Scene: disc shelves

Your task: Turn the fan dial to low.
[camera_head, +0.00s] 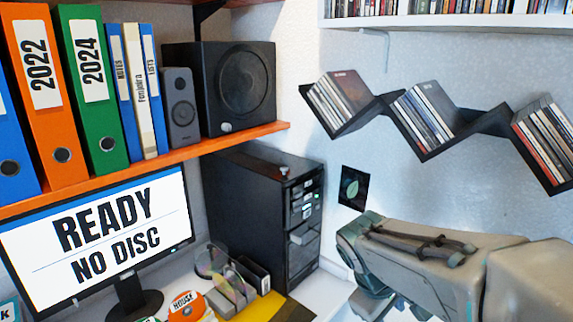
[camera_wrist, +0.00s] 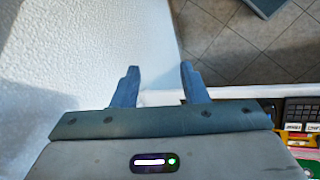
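No dial is labelled as a fan dial in either view. A small dark knob with a bit of red (camera_head: 284,171) sits on top of the black computer tower (camera_head: 245,205) in the head view. A round light knob (camera_head: 226,127) is on the front of the large black speaker (camera_head: 238,85); I cannot tell which, if either, is the fan dial. My gripper (camera_wrist: 158,86) is open and empty in the wrist view, its two fingers apart beside a white wall. In the head view my arm is right of the tower, and its fingertips are not clear.
A monitor (camera_head: 95,235) reads READY NO DISC. An orange shelf (camera_head: 150,166) holds binders and speakers. Discs and a disc rack (camera_head: 228,285) lie on the desk before the tower. A black zigzag shelf (camera_head: 440,143) with disc cases hangs on the wall above my arm.

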